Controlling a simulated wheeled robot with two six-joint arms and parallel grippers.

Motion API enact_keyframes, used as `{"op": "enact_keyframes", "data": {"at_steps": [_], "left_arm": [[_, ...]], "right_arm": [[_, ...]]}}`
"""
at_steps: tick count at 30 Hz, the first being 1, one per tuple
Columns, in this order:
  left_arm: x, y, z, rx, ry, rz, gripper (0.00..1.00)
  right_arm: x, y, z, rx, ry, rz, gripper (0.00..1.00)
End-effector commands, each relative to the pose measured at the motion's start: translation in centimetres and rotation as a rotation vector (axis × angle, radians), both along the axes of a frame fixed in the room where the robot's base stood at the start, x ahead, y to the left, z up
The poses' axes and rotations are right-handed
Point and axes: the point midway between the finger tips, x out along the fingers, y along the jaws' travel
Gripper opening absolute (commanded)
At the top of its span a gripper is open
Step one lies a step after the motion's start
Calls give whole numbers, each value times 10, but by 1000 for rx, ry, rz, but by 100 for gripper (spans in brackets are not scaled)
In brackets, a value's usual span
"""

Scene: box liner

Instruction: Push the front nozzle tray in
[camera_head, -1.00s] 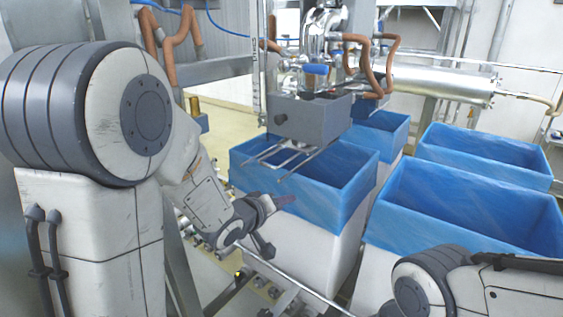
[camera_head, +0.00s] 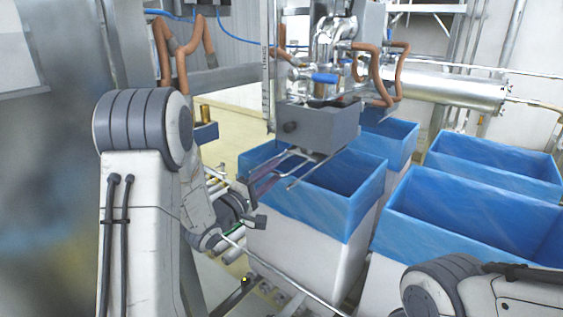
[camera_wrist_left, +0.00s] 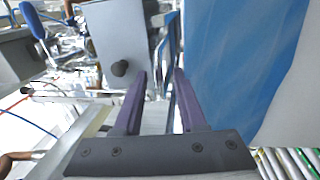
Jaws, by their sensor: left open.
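The front nozzle tray is a metal frame of thin rods (camera_head: 298,168) that sticks out below a grey box-shaped nozzle housing (camera_head: 318,126), above a blue-lined box. My left gripper (camera_head: 272,178), with purple fingers, is open at the near left end of the rods. In the left wrist view its two fingers (camera_wrist_left: 160,85) point towards the rod frame (camera_wrist_left: 167,45), which shows between and beyond the fingertips. I cannot tell whether they touch. The grey housing with its dark knob (camera_wrist_left: 120,68) is left of the frame there. My right gripper is out of view.
The blue-lined box (camera_head: 345,205) stands directly under the tray. More blue-lined boxes stand right (camera_head: 460,215) and behind. Orange hoses (camera_head: 400,75) and pipes are above and behind. A roller conveyor (camera_head: 225,190) lies left of the box.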

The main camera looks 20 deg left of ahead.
Motion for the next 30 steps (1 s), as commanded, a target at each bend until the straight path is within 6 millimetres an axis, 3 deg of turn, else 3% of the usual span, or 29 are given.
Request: {"op": "enact_keyframes", "data": {"at_steps": [7, 18, 21, 30], "left_arm": [[30, -12, 6, 0, 1, -1, 40], [35, -13, 6, 0, 1, 2, 40], [35, -13, 6, 0, 1, 2, 2], [35, -13, 5, 1, 2, 1, 0]], "right_arm": [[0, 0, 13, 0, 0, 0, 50], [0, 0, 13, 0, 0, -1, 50], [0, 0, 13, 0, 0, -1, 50], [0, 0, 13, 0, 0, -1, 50]]}}
